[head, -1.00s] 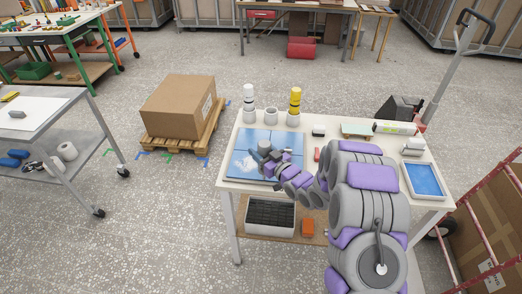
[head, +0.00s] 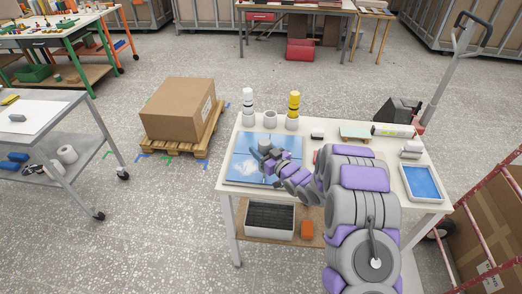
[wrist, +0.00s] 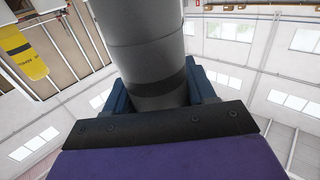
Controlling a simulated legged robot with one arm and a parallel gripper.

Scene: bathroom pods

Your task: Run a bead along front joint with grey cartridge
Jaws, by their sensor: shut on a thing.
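My gripper (head: 273,160) is over the blue tiled panel (head: 236,172) on the white workbench. In the wrist view its blue jaws (wrist: 160,98) are shut on the grey cartridge (wrist: 145,45), a smooth cylinder with a darker band near the jaws. The cartridge's grey end (head: 264,146) also shows in the head view. Pale joint lines cross the panel. The gripper covers part of the panel, and the nozzle tip and any bead at the front joint cannot be made out.
A white cartridge (head: 248,97) and a yellow cartridge (head: 294,104) stand in holders behind the panel, with an empty holder (head: 270,117) between them. A blue-lined tray (head: 424,182), a small board (head: 355,132) and a white tube (head: 393,130) lie to the right.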

